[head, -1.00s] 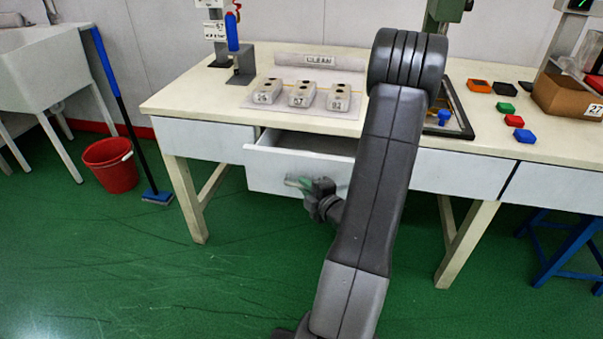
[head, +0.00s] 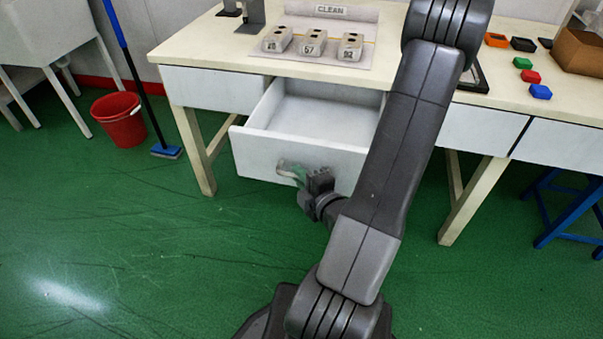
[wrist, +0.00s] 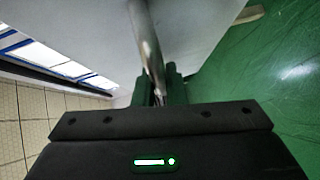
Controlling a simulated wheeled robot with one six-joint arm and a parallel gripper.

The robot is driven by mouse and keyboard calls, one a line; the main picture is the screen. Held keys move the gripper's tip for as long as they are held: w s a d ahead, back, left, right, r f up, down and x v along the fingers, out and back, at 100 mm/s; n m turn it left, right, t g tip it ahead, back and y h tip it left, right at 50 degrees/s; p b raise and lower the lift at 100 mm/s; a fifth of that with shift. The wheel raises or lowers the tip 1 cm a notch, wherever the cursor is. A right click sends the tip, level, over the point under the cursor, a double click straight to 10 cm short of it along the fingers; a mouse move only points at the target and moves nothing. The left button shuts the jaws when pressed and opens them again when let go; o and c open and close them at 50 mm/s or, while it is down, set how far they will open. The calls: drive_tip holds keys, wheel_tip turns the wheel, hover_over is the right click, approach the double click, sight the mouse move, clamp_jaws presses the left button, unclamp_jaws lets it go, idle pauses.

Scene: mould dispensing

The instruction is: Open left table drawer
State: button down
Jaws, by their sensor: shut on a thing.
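The left table drawer (head: 255,150) is white and stands well out from the table (head: 190,58) in the head view. Its inside looks empty where it shows; my arm covers its right part. My gripper (head: 300,176) is at the drawer's front, shut on the drawer handle (head: 287,169). In the wrist view the grey metal handle (wrist: 146,40) runs down between the two fingers of my gripper (wrist: 159,88), beside the white drawer front (wrist: 190,30).
Several numbered moulds (head: 312,44) stand on a mat on the table top. Coloured blocks (head: 530,76) and a cardboard box (head: 580,52) are at the right. A red bucket (head: 120,122) and a mop (head: 165,151) stand at the left. A blue stool (head: 570,205) is at the right. The green floor in front is clear at the left.

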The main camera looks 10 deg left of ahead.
drive_tip(key=c, duration=1.5)
unclamp_jaws()
drive_tip(key=shift+d, duration=0.1)
drive_tip(key=p+v, duration=0.2)
drive_tip(key=v, duration=1.1)
drive_tip(key=shift+s, duration=0.3)
drive_tip(key=shift+d, duration=0.15)
drive_tip(key=shift+w, duration=0.1)
drive_tip(key=b+x, duration=0.1)
drive_tip(key=x, duration=0.9)
drive_tip(key=shift+w+a+b, duration=0.15)
drive_tip(key=shift+a+b, duration=0.1)
drive_tip(key=shift+b, duration=0.1)
